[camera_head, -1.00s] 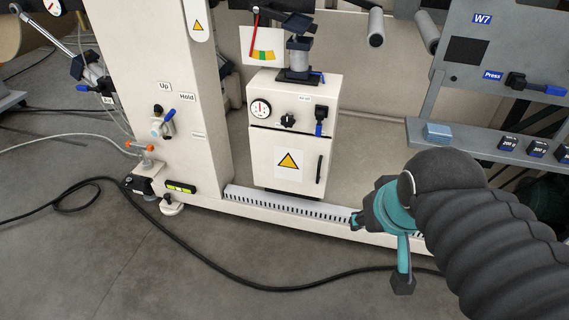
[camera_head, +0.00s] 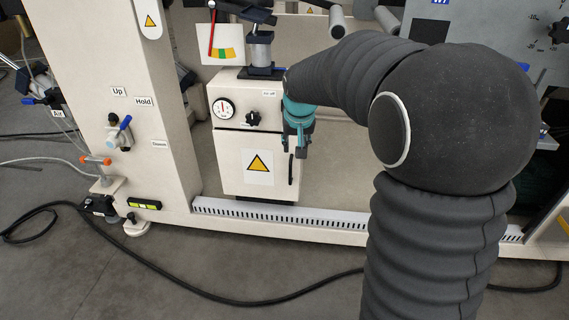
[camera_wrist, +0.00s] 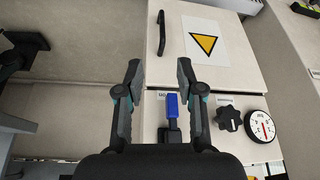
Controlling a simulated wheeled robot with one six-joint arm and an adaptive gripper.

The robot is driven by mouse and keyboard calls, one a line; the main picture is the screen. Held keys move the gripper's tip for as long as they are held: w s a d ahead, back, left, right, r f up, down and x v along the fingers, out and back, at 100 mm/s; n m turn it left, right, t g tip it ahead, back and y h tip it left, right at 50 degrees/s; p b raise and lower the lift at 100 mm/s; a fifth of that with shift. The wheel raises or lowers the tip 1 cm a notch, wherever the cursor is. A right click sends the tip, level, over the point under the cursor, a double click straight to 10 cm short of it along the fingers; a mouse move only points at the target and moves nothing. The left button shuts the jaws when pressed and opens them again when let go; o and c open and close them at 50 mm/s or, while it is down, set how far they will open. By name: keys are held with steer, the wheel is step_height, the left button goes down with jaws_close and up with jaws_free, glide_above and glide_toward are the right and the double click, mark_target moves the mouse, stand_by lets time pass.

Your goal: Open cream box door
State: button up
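The cream box (camera_head: 226,120) stands on the machine's base in the head view. Its lower door (camera_head: 232,172) looks shut and bears a yellow warning triangle. A black vertical handle (camera_head: 291,168) is on the door's right side. My gripper (camera_head: 296,148) is at the box's right side, near the handle's upper end. In the wrist view the box appears turned over; my gripper (camera_wrist: 159,72) is open and empty, its fingers apart. The handle (camera_wrist: 162,33) lies beyond the fingertips, between their lines, and they do not appear to touch it.
The box's upper panel has a gauge (camera_wrist: 260,127), a black knob (camera_wrist: 229,118) and a blue-handled valve (camera_wrist: 172,105), which sits between my fingers in the picture. A cream column (camera_head: 165,110) stands left of the box. A black cable (camera_head: 200,290) crosses the floor.

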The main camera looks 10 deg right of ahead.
mark_target(290, 167)
steer(key=x, duration=0.6)
steer(key=w+b+x, duration=0.1)
steer(key=x, duration=0.5)
steer(key=b+x, duration=0.1)
steer(key=x, duration=0.5)
steer(key=shift+w+a+r, duration=0.1)
steer(key=shift+w+r, duration=0.2)
steer(key=shift+r, duration=0.1)
jaws_close()
